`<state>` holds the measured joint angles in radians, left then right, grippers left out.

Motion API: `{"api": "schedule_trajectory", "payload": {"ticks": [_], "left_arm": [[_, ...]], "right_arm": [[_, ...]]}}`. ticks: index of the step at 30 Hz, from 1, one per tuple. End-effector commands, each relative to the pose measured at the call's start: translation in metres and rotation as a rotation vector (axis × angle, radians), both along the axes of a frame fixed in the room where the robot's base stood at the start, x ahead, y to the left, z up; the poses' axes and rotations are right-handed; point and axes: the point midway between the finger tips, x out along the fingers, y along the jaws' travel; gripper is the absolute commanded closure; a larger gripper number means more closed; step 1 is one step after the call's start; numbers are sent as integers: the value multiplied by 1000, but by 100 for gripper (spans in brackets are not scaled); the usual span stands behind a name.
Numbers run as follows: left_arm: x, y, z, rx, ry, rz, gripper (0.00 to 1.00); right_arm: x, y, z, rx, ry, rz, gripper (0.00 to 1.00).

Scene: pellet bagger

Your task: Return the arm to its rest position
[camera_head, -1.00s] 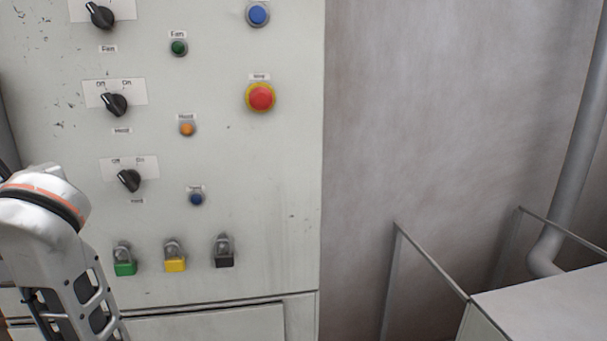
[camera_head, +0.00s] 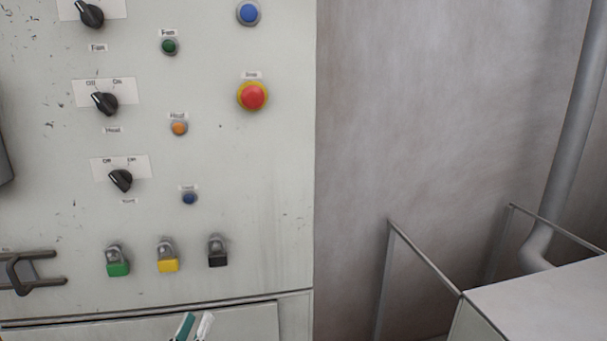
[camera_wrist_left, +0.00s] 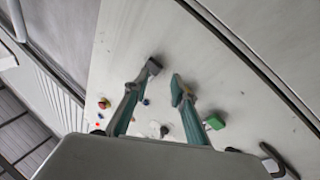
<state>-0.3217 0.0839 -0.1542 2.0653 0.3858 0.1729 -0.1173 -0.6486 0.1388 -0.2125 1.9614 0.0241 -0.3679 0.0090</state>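My left gripper (camera_head: 194,327) shows only by its teal and white fingertips at the bottom edge of the head view, in front of the lower panel and below the padlocks. In the left wrist view the gripper (camera_wrist_left: 165,78) has its two fingers apart with nothing visible between them. The light grey control cabinet (camera_head: 250,210) is behind it. A green padlock (camera_head: 118,262), yellow padlock (camera_head: 168,264) and black padlock (camera_head: 218,258) hang above the fingertips. The green padlock also shows in the wrist view (camera_wrist_left: 214,122), beside the right finger. My right gripper is out of view.
The cabinet carries black knobs (camera_head: 120,180), a red stop button (camera_head: 253,96), a blue button (camera_head: 248,13) and small coloured lamps. A dark metal clasp (camera_head: 30,270) is at the left. A light box (camera_head: 545,300) with rails stands at the lower right.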

Motion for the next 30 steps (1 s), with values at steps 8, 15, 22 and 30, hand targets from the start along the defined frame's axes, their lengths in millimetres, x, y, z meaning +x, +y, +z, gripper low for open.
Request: {"api": "schedule_trajectory", "payload": {"ticks": [8,15,22,30], "left_arm": [[-71,-32,-179,346,428,-104,74],[-148,-30,-279,566,691,-174,74],[-176,-26,-307,635,774,-194,74],[-176,-26,-307,635,773,-195,74]], "right_arm": [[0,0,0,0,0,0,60],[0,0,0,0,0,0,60],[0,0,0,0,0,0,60],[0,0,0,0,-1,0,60]]}}
